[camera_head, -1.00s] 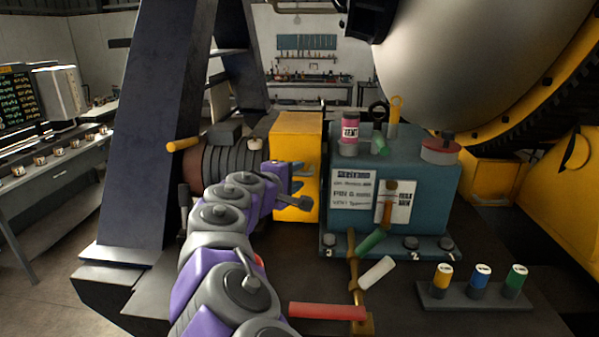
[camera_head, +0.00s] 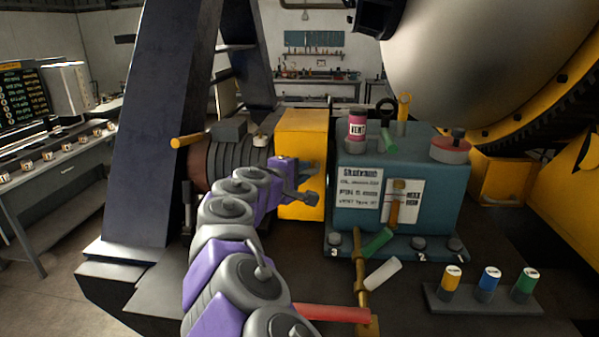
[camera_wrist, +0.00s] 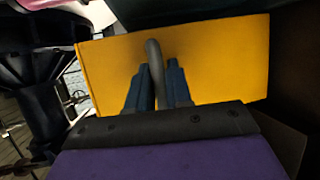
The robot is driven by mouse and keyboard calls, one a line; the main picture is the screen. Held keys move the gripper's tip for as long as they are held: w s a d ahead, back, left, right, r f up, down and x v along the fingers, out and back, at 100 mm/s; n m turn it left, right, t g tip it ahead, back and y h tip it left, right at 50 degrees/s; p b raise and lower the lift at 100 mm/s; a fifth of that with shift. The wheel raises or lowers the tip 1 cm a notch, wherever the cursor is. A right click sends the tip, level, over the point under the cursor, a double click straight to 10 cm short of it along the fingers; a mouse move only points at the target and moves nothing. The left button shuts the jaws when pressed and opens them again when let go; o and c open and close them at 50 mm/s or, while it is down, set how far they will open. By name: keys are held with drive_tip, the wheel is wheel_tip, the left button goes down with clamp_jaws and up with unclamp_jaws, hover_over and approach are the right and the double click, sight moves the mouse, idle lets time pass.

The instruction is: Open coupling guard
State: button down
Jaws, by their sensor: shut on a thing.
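The coupling guard (camera_head: 303,132) is a yellow box between the ribbed motor (camera_head: 228,163) and the teal gearbox housing (camera_head: 372,160). In the wrist view the guard's yellow face (camera_wrist: 215,60) fills the middle and looks slightly tilted. A grey curved handle (camera_wrist: 154,62) stands out from that face. My gripper (camera_head: 313,183) is at the guard's front face, and in the wrist view its two dark fingers (camera_wrist: 158,82) are shut on the handle, one on each side. The head view does not show the handle clearly behind my fingers.
A pink VENT canister (camera_head: 356,126) stands on the housing. A brass pipe with green, white and red levers (camera_head: 332,313) rises in front. Yellow, blue and green cylinders (camera_head: 488,280) stand at the lower right. A dark slanted column (camera_head: 165,110) rises at left.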

drive_tip(key=shift+a, duration=0.4)
